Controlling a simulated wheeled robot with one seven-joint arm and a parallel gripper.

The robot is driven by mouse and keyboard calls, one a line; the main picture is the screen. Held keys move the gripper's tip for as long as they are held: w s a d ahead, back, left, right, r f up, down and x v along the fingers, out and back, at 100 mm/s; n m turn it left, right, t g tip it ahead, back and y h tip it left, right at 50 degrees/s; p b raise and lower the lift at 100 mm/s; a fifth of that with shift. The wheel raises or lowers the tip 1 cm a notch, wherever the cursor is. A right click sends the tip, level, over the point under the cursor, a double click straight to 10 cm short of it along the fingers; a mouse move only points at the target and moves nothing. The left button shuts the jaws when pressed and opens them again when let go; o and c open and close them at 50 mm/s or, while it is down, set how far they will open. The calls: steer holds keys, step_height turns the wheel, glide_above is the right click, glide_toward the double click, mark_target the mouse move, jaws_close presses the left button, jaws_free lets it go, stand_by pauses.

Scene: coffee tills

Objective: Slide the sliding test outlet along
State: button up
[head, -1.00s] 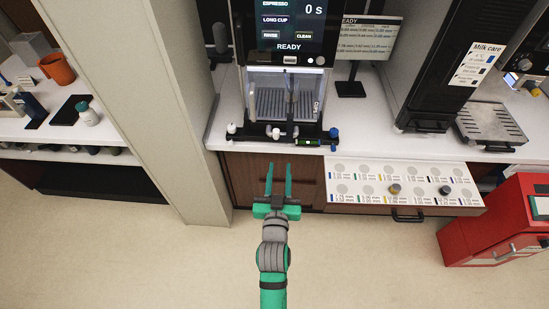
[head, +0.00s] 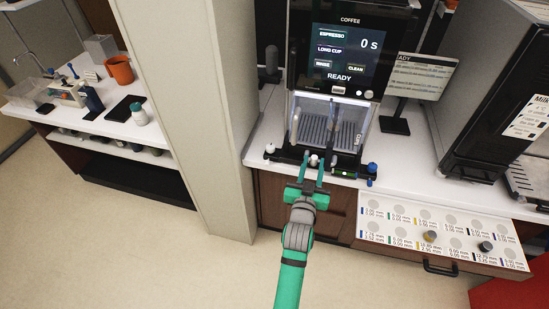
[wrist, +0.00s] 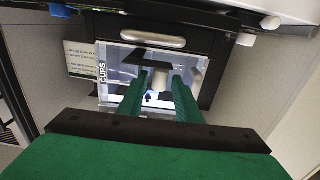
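The sliding test outlet appears to be the dark upright piece (head: 333,128) on the rail at the front of the coffee machine, with a white knob (head: 314,160) at the front. My gripper (head: 313,157) is at the rail, its two green fingers pointing at the machine. In the head view the knob shows between the fingertips. In the wrist view the fingers (wrist: 158,80) stand apart, with a pale piece (wrist: 159,82) between their tips. I cannot tell whether either finger touches it. The fingers hide part of the rail.
A white knob (head: 270,149) marks the rail's left end and a blue knob (head: 372,168) its right. A green-lit strip (head: 343,173) lies between. An open drawer of marked discs (head: 400,218) juts out at the right. A pale wall panel (head: 190,110) stands at the left.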

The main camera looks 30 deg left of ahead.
jaws_close()
steer(key=s+a, duration=0.3)
steer(key=a, duration=0.9)
steer(key=shift+s+a, duration=0.15)
steer(key=shift+s, duration=0.15)
steer(key=shift+o, duration=1.1)
jaws_free()
steer(key=v, duration=1)
steer(key=shift+s, duration=0.4)
